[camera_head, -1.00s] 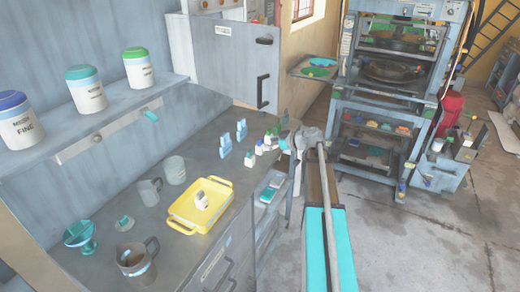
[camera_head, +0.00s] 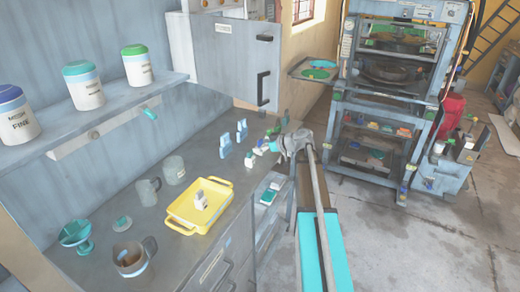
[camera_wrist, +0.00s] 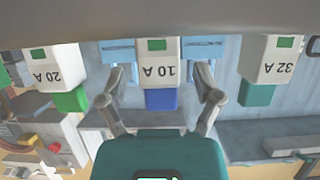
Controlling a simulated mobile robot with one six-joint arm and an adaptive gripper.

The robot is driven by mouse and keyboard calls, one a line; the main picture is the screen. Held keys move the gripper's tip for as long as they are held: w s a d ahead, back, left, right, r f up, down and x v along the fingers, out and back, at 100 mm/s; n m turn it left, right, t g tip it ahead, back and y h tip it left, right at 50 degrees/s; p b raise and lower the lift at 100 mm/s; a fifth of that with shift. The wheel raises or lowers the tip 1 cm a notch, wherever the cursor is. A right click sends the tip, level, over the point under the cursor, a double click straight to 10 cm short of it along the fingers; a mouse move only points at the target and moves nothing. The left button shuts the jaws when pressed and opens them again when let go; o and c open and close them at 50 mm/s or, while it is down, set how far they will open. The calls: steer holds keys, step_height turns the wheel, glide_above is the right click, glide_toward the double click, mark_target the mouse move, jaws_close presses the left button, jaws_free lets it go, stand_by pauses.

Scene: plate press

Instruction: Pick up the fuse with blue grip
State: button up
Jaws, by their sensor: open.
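The fuse with the blue grip shows in the wrist view as a white block marked 10 A (camera_wrist: 160,70) with a blue grip (camera_wrist: 160,98). It appears upside down there, between my gripper's two fingers. My gripper (camera_wrist: 159,82) is open, with a visible gap on each side of the fuse. In the head view my gripper (camera_head: 278,147) is at the bench's right edge, beside the row of small fuses (camera_head: 251,159). My gripper partly hides this row, and the blue grip cannot be made out there.
Light blue blocks (camera_head: 225,146) stand behind the row.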

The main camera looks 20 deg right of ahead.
jaws_close()
steer(key=shift+r, duration=0.15)
stand_by(0.4)
step_height(320, 180, up, 3)
steer(key=p, duration=0.2)
steer(key=shift+f+p, duration=0.2)
steer(key=shift+p, duration=0.2)
steer(key=s+d+r+p, duration=0.2)
steer(key=s+r+p, duration=0.8)
steer(key=s, duration=0.4)
steer(key=shift+w, duration=0.1)
